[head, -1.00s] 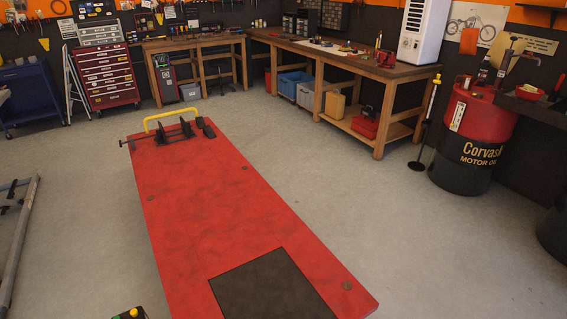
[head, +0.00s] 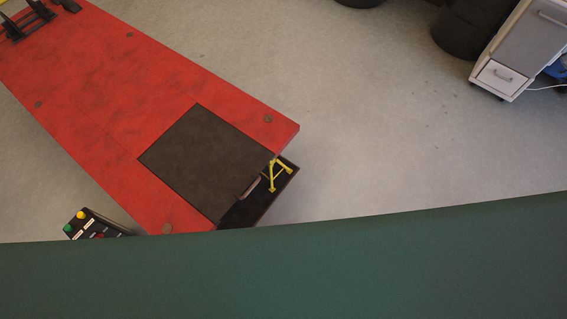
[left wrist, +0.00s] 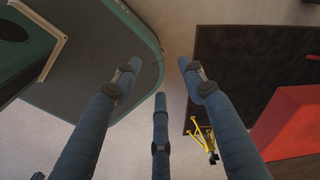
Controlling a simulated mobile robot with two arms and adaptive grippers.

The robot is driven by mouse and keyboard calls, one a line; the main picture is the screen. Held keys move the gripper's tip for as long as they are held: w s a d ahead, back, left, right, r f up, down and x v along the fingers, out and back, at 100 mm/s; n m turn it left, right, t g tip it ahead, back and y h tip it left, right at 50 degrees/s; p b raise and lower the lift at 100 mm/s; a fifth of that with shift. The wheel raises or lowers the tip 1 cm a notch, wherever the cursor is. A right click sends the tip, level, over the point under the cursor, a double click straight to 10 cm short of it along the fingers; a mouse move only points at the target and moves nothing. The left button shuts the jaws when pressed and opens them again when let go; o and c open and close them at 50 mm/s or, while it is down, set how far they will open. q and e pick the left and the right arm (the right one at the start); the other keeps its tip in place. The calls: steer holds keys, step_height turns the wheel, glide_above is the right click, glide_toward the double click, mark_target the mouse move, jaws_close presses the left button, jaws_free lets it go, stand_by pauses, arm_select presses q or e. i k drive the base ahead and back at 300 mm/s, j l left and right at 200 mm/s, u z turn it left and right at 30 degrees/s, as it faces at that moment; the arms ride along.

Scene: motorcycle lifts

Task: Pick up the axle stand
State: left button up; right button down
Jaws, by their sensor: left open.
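The yellow axle stand (head: 274,176) is at the near end of the red lift in the head view, over or beside a black tray-like part (head: 240,212). In the left wrist view the stand (left wrist: 201,130) shows low and right of centre, partly hidden behind a finger. My left gripper (left wrist: 157,78) is open with its fingers spread, and nothing is between them. The stand lies to the right of the gap between the fingers. I cannot tell the distance to it. My right gripper is in neither view.
The red lift (head: 100,85) with a dark panel (head: 205,160) fills the left of the head view. A control box (head: 95,226) with coloured buttons stands beside it. A white and grey cabinet (head: 515,60) and a dark drum (head: 463,30) are upper right. The floor (head: 390,130) between is clear.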

mark_target(289, 170)
steer(key=i+l+u, duration=0.2)
steer(key=l+u, duration=0.2)
steer(key=l, duration=0.7)
steer(key=l+u, duration=0.35)
steer(key=l, duration=0.8)
steer(key=k+l+u, duration=0.1)
steer(key=l+u, duration=0.3)
steer(key=l, duration=0.75)
